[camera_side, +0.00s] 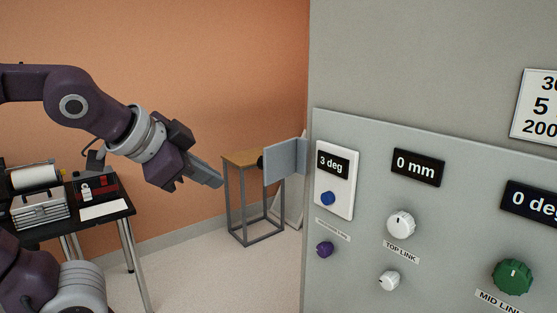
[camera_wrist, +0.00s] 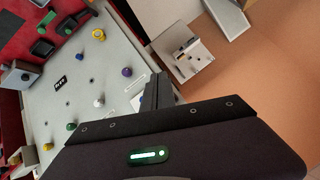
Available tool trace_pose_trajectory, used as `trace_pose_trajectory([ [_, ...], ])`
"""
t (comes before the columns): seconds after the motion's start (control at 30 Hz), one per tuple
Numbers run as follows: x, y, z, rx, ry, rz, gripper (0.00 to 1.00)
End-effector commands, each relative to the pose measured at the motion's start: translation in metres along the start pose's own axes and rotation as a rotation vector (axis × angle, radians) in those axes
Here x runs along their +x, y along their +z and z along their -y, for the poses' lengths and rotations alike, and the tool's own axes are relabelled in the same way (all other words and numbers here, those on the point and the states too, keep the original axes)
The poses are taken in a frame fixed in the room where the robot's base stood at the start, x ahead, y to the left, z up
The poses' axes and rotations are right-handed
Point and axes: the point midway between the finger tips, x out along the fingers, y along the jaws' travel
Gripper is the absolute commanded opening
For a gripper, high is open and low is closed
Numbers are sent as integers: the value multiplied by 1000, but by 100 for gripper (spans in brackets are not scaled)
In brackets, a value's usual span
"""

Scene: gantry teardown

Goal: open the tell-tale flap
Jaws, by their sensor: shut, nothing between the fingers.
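The tell-tale flap (camera_side: 285,162) is a blue-grey plate at the left edge of the grey panel. It stands swung out to the left, with a dark round knob (camera_side: 261,163) at its outer end. The white housing (camera_side: 336,180) beside it is uncovered and shows a "3 deg" display (camera_side: 333,163) and a blue knob (camera_side: 327,198). My gripper (camera_side: 221,183) is shut and empty, left of the flap and a little lower, apart from it in the side view. In the wrist view, I cannot clearly tell the flap from my fingers.
The control panel (camera_side: 361,262) carries a purple knob (camera_side: 324,249), white knobs (camera_side: 401,223) and a green knob (camera_side: 512,277). A black table (camera_side: 121,209) with equipment is at the left. Open floor lies between.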

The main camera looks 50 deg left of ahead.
Motion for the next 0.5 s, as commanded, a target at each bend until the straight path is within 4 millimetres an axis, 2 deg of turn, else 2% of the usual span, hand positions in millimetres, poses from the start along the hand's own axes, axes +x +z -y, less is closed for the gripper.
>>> trace_pose_trajectory([
  [0.03,-4,9,-23,-83,65,86,0],
  [0.1,-15,15,-51,-189,144,222,0],
  [0.17,-25,8,-65,-237,180,329,0],
  [0.27,-32,-22,-64,-250,157,436,0],
  [0.37,-30,-61,-56,-244,80,487,0],
  [0.5,-24,-125,-54,-273,-88,519,0],
])
